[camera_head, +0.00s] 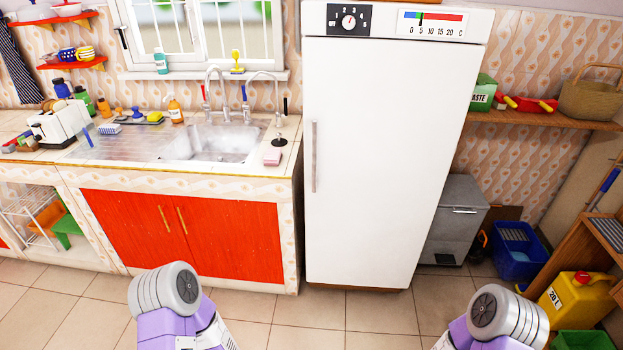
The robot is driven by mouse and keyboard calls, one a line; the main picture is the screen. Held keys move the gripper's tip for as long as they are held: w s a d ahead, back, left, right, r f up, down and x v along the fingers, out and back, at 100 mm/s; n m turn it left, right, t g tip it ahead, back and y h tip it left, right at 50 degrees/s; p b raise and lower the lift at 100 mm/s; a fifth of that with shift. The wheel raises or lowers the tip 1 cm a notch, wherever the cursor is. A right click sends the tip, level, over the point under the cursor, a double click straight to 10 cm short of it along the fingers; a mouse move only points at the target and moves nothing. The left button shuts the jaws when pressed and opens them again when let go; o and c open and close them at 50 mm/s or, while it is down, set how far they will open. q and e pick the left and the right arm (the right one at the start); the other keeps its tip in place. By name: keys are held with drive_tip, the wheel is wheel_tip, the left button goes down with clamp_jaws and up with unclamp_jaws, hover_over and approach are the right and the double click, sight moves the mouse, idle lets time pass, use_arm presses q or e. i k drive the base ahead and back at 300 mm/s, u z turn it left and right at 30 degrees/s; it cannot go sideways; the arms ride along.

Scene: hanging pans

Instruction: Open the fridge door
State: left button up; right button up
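The fridge (385,150) is a tall white unit in the middle of the head view, with a dial and a temperature strip along its top. Its door is shut. A slim vertical silver handle (314,157) runs along the left side of the door. At the bottom of the view two purple and grey parts of my own arms show, one left and one right of the fridge. No gripper fingers are visible, and nothing of mine touches the handle.
A counter with a sink (212,145) and red cupboard doors (185,232) stands left of the fridge. To the right are a grey bin (456,222), a blue crate (516,252), a yellow canister (577,300) and a shelf (545,119). Tiled floor (340,315) is clear in front of the fridge.

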sight(384, 118)
drive_tip(key=z, duration=0.4)
drive_tip(key=k, duration=0.25)
drive_tip(key=u, duration=1.5)
drive_tip(key=i, duration=1)
drive_tip(key=z, duration=0.5)
drive_tip(key=i, duration=0.85)
drive_tip(key=z, duration=0.65)
